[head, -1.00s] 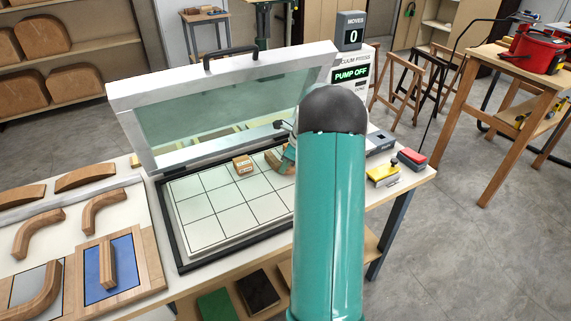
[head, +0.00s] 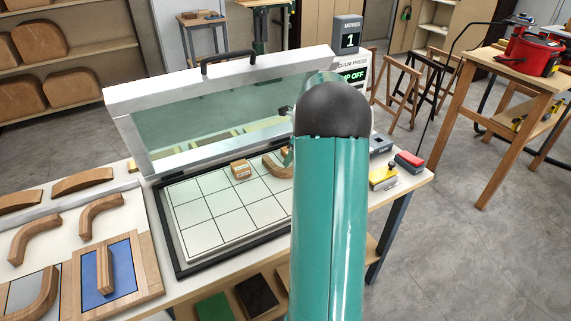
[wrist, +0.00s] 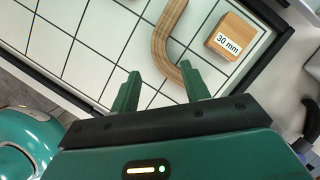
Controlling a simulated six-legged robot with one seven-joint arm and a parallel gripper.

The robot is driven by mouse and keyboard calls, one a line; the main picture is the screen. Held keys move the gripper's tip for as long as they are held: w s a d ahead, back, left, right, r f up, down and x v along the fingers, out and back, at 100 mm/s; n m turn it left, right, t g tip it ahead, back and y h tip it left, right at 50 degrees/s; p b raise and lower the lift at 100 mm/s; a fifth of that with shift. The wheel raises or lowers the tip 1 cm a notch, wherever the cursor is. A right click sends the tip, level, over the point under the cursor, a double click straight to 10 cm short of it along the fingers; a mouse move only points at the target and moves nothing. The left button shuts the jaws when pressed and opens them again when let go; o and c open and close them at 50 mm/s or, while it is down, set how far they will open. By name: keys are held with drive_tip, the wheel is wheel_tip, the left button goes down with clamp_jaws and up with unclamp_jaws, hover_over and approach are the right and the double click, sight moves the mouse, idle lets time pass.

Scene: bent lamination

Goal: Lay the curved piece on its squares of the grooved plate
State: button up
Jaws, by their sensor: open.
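The grooved plate (head: 200,212) is a pale board with dark grid lines in a black frame, under the raised clear lid. A curved striped wooden piece (head: 274,167) lies on its far right squares, partly hidden by my arm. In the wrist view the curved piece (wrist: 165,42) bends across the grid, and its lower end comes near the right fingertip. My gripper (wrist: 162,82) is open, with its fingers apart above the plate and nothing held between them.
The raised lid (head: 215,110) stands behind the plate. Left are curved wooden pieces (head: 98,215) and a tray with a blue inset (head: 90,282). The plate's near left squares are clear.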

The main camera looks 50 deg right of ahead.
drive_tip(key=v, duration=0.5)
drive_tip(key=shift+a, duration=0.1)
drive_tip(key=s+a+r+n, duration=0.1)
drive_tip(key=a+r+n, duration=0.35)
drive_tip(key=a, duration=0.45)
drive_tip(key=a+r+n+h, duration=0.1)
drive_tip(key=a+r+n, duration=0.3)
drive_tip(key=a, duration=0.5)
drive_tip(key=s+a+r+n, duration=0.1)
drive_tip(key=a+r+n, duration=0.2)
drive_tip(key=a+n, duration=0.45)
drive_tip(key=s+a+f+n+t+h, duration=0.1)
drive_tip(key=s+a+n, duration=1.3)
drive_tip(key=a, duration=0.4)
drive_tip(key=shift+s+f+n+t, duration=0.25)
drive_tip(key=shift+s+n+t, duration=0.05)
drive_tip(key=shift+s, duration=0.15)
